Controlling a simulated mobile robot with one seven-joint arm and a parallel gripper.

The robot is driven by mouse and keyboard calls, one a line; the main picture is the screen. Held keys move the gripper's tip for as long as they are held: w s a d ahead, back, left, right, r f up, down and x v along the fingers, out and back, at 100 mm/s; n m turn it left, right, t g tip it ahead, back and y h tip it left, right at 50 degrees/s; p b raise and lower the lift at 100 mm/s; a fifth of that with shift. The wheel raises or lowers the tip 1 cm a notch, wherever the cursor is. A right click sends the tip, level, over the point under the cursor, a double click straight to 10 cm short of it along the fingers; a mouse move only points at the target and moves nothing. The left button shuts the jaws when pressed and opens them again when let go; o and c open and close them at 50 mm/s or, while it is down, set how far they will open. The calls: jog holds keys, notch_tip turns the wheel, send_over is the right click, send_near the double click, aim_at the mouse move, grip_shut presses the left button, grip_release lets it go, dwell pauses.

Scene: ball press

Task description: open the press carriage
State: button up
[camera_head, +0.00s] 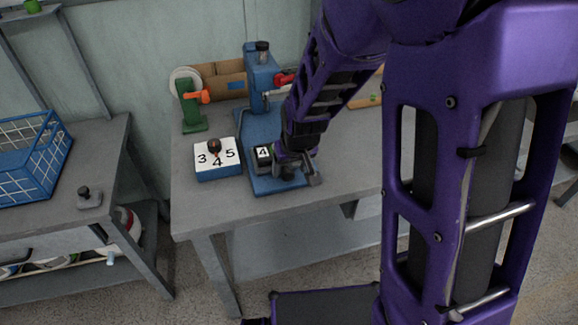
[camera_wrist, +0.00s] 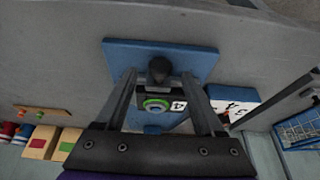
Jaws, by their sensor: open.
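The blue press (camera_head: 262,75) stands on the grey table, its base plate (camera_head: 262,186) toward the front edge. The press carriage (camera_head: 263,153) is a dark block marked 4, low on the base. In the wrist view the carriage (camera_wrist: 180,106) shows a green ring on top, with a dark round knob (camera_wrist: 159,68) on its table-edge side. My gripper (camera_head: 298,176) is low over the base plate, just right of the carriage. In the wrist view my gripper (camera_wrist: 158,76) is open, with one finger on each side of the knob. Contact with the knob cannot be told.
A white-topped blue box (camera_head: 217,160) marked 3, 4, 5 with a dark knob stands left of the press. A green stand (camera_head: 193,108) with an orange handle is behind it. A blue wire basket (camera_head: 30,155) sits on the left table. The front table strip is clear.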

jog(key=p+v, duration=0.7)
jog(key=v, duration=0.7)
jog(key=shift+s+r, duration=0.2)
jog(key=shift+r, duration=0.15)
jog(key=shift+a, duration=0.15)
